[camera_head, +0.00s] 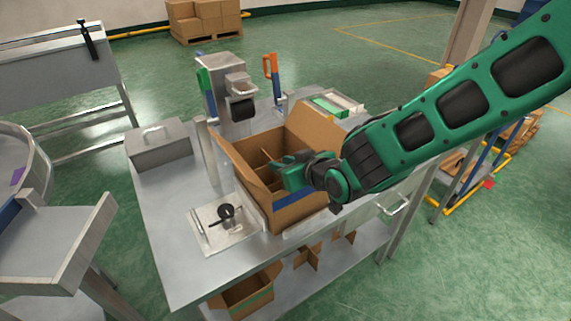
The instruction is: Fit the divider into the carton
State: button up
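An open cardboard carton (283,216) with a blue band stands on the steel table, its flaps spread outward. Brown cardboard panels of the divider (258,166) show inside its left and back part, below rim height as far as I can see. My gripper (281,174) reaches in from the right and is over the carton's opening, close to the divider. The arm and gripper hide the right part of the carton's inside. I cannot tell whether the fingers are open or shut, whether they touch the divider, or how deep it sits.
A steel press (233,95) stands behind the carton, with a post (207,152) at its left. A metal plate with a black knob (225,212) lies in front left. A lidded steel box (159,148) is at the back left. Spare dividers (307,257) stand on the lower shelf.

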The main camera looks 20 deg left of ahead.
jog(key=v, duration=1)
jog(key=shift+s+d+r, duration=0.1)
jog(key=shift+s+d, duration=0.05)
jog(key=shift+d, duration=0.2)
dwell(0.3)
